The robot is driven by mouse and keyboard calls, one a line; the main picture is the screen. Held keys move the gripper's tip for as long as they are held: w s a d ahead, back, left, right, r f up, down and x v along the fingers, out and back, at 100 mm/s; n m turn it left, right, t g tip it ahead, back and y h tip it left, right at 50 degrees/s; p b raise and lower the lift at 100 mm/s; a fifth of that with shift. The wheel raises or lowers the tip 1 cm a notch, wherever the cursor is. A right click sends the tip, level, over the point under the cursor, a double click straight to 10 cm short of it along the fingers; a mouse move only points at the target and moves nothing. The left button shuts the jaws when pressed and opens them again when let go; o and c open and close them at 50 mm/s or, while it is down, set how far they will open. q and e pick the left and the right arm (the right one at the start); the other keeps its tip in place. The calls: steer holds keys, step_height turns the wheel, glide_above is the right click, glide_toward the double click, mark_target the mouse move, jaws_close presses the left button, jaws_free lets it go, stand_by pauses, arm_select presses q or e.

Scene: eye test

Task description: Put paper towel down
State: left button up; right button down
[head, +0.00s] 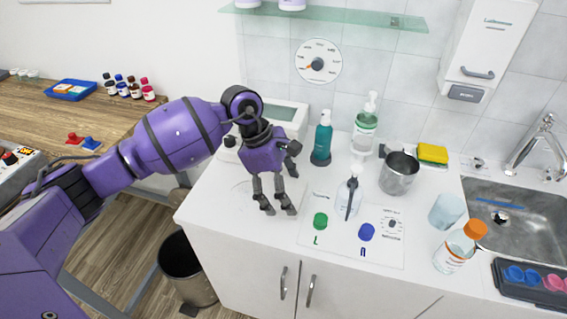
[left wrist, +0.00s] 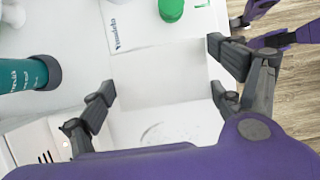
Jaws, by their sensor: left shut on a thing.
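My left gripper (head: 275,208) is low over the left part of the white counter (head: 215,205), fingers pointing down. In the left wrist view my left gripper (left wrist: 164,82) has its fingers on either side of a flat, pale square paper towel (left wrist: 165,72), shut on it. The towel blends into the counter and I cannot make it out clearly in the head view. I cannot tell whether it touches the counter. Part of my right gripper (left wrist: 252,25) shows at the top right of the left wrist view, too partial to judge its fingers.
A teal bottle (head: 322,140) stands behind the gripper. A printed mat (head: 330,248) with a green cap (head: 320,221) and blue cap (head: 367,232) lies to its right.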

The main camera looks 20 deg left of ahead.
arm_select(q)
steer(key=shift+w+d+f, duration=0.2)
steer(key=shift+w+f, duration=0.2)
steer(key=shift+f, duration=1.55)
steer(key=shift+f, duration=0.25)
steer(key=o, duration=0.7)
steer(key=shift+r, duration=0.1)
